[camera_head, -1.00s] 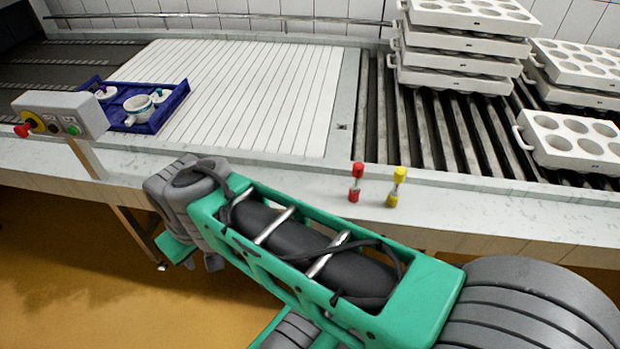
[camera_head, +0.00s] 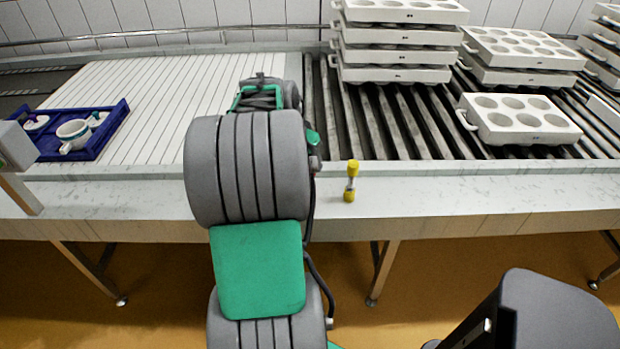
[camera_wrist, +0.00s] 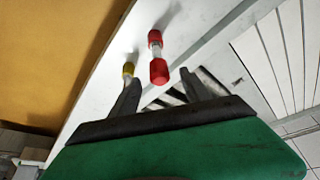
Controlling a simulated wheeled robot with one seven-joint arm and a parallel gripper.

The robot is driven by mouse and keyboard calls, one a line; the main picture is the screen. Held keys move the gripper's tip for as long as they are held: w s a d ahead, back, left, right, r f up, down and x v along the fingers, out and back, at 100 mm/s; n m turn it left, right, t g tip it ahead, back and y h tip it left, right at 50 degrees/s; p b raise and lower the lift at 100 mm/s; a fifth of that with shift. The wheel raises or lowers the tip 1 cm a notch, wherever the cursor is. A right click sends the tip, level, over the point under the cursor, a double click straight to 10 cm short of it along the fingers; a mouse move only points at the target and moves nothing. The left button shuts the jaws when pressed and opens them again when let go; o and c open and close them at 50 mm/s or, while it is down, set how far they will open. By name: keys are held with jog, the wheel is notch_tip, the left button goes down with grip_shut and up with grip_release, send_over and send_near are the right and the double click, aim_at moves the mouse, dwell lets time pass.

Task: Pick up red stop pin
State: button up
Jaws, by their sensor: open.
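The red stop pin (camera_wrist: 156,54), with red ends and a pale shaft, shows in the wrist view on the white ledge. It lies in line with the gap between the fingers of my gripper (camera_wrist: 159,75), which are apart and hold nothing. The pin seems to be beyond the fingertips; the exact distance is unclear. In the head view my arm hides both the red pin and the gripper. A yellow stop pin (camera_head: 351,181) stands on the ledge just right of my arm; in the wrist view it (camera_wrist: 128,69) is partly behind the left finger.
The ledge (camera_head: 450,190) right of the yellow pin is clear. White cheese moulds (camera_head: 520,119) rest on the rollers behind, some stacked (camera_head: 396,53). A blue tray (camera_head: 112,128) with cups lies on the slatted belt (camera_head: 165,90) at left, near a control box (camera_head: 14,145).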

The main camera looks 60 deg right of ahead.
aim_at(310, 163)
jog(key=x, duration=0.4)
jog(key=shift+s, duration=0.1)
jog(key=shift+c, duration=0.4)
jog(key=shift+r, duration=0.1)
grip_shut()
